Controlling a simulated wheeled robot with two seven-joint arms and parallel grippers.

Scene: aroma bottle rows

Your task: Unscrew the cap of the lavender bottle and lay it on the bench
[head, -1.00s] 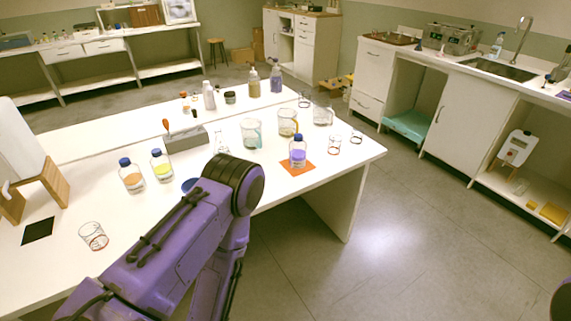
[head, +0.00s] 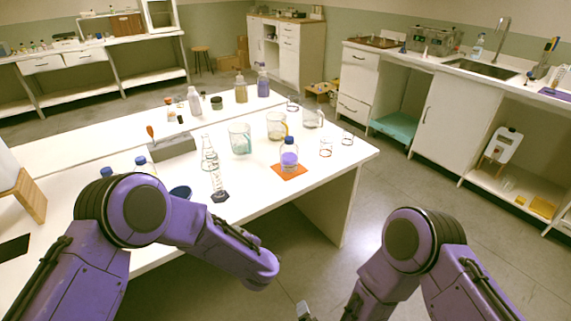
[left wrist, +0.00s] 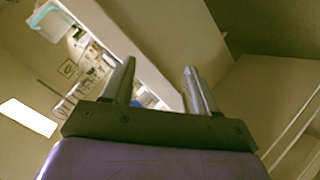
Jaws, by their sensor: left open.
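The lavender bottle (head: 289,160), with purple liquid and a blue cap (head: 290,142), stands upright on an orange mat (head: 277,174) near the right end of the bench (head: 330,172). My left gripper (left wrist: 157,85) is open and empty in the left wrist view, with both fingers apart. In the head view my left forearm reaches down in front of the bench, and its gripper cannot be clearly made out. My right arm is folded at the lower right. A small grey tip shows at the bottom edge beside it, too little to tell its jaw state.
A glass cylinder (head: 217,186) stands left of the mat. Handled beakers (head: 240,140) (head: 277,126) stand behind it, with small glasses (head: 326,149) to the right. A grey block (head: 172,147) holds an orange-handled tool.

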